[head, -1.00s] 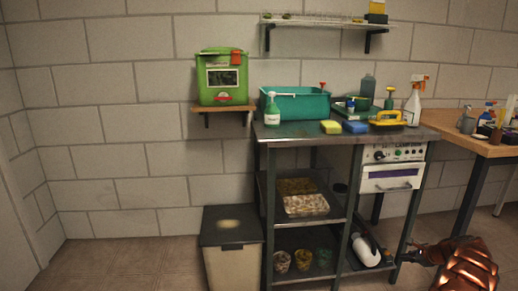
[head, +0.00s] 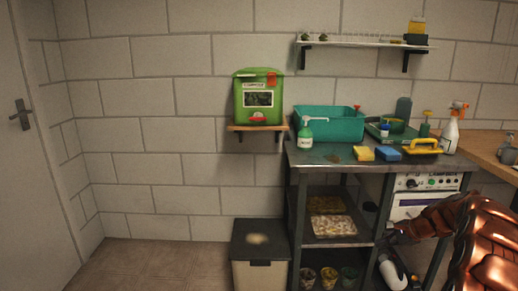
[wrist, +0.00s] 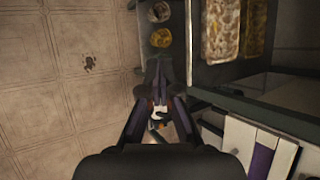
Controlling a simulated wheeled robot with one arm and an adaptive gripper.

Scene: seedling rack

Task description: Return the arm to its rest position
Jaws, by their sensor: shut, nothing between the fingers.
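My copper-coloured arm shows at the lower right of the head view, in front of the steel rack (head: 296,215). My gripper (wrist: 157,75) is dark, and in the wrist view its fingers are closed together with nothing held. It points down past the rack's edge over the tiled floor. In the head view the gripper (head: 387,236) is small and dark at the end of the arm, beside the rack's lower right side.
A lidded bin (head: 259,272) stands left of the rack. The rack's shelves hold trays (head: 333,226) and small pots (head: 329,276). A white bottle (head: 391,272) is low near my gripper. A white appliance (head: 411,206) sits behind the arm. Floor (wrist: 75,100) is open at left.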

